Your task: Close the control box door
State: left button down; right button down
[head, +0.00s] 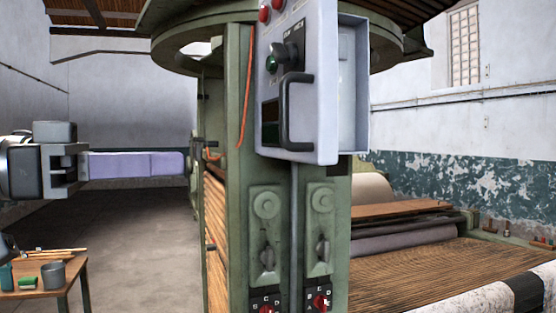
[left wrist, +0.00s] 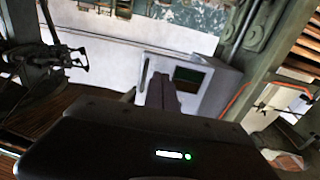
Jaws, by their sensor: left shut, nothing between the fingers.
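The control box (head: 354,90) is pale grey and mounted high on a green post. Its door (head: 318,120) stands open, out from the box, with part of the box showing past its right edge. The door carries a black handle (head: 287,110), a dark display, a knob and red buttons. My left gripper (head: 82,163) is at the far left, shut and empty, well apart from the door. In the left wrist view, the door (left wrist: 220,95) with its dark display lies beyond my gripper's fingers (left wrist: 163,90).
The green post (head: 231,120) has an orange cable. A wooden table (head: 60,280) with a cup and small items is at the lower left. A machine bed (head: 430,260) with rolls lies at the right. Open floor (head: 140,240) lies between the table and the post.

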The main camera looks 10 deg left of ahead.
aim_at(301, 160)
pick_arm(q)
jog(key=p+x, duration=0.3)
jog(key=x, duration=1)
jog(key=shift+d+r+p, duration=0.1)
jog(key=shift+p, duration=0.3)
jog(key=shift+w+d, duration=0.3)
jog(key=shift+d, duration=0.05)
